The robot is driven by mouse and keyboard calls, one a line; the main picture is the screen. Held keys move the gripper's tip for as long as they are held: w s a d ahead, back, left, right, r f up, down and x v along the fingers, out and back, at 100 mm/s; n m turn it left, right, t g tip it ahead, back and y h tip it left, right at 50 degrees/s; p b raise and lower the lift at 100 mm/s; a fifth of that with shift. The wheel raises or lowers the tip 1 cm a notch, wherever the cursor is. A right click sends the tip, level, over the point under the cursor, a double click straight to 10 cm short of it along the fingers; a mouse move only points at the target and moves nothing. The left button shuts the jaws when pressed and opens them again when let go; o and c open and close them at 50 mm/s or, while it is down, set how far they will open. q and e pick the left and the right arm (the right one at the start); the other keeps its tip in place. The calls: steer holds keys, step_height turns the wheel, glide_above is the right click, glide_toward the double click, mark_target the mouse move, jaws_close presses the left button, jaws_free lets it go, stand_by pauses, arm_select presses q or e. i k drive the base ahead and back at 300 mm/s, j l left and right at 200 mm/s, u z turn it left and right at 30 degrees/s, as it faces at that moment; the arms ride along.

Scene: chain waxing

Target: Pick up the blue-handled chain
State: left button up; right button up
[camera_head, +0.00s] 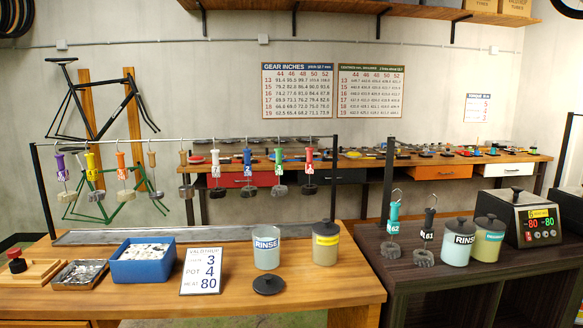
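The blue-handled chain (247,157) hangs from the rail of a black-posted rack, between a white-handled chain (215,164) on its left and a green-handled chain (279,160) on its right. Its blue handle is upright, and a dark chain bundle hangs below it. A red-handled chain (309,161) hangs at the right end of the row. Purple, yellow, orange and tan handles hang further left. Neither of my grippers shows in the head view.
The wooden bench (330,285) holds a blue bin (143,270), a rinse jar (267,254), a yellow-labelled jar (326,250), a lid (268,284) and a card (201,272). The dark bench carries a teal-handled chain (394,219), a black-handled chain (429,225), jars and a heater (516,218).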

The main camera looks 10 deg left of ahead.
mark_target(249, 191)
steer(key=i+j+z, duration=0.1)
steer(key=j+z, duration=0.3)
steer(key=j, duration=0.75)
steer(key=k+j+z, duration=0.1)
steer(key=j+z, duration=0.3)
steer(key=j, duration=0.75)
steer(key=k+j, duration=0.1)
steer(key=j, duration=1.85)
steer(key=k, duration=0.05)
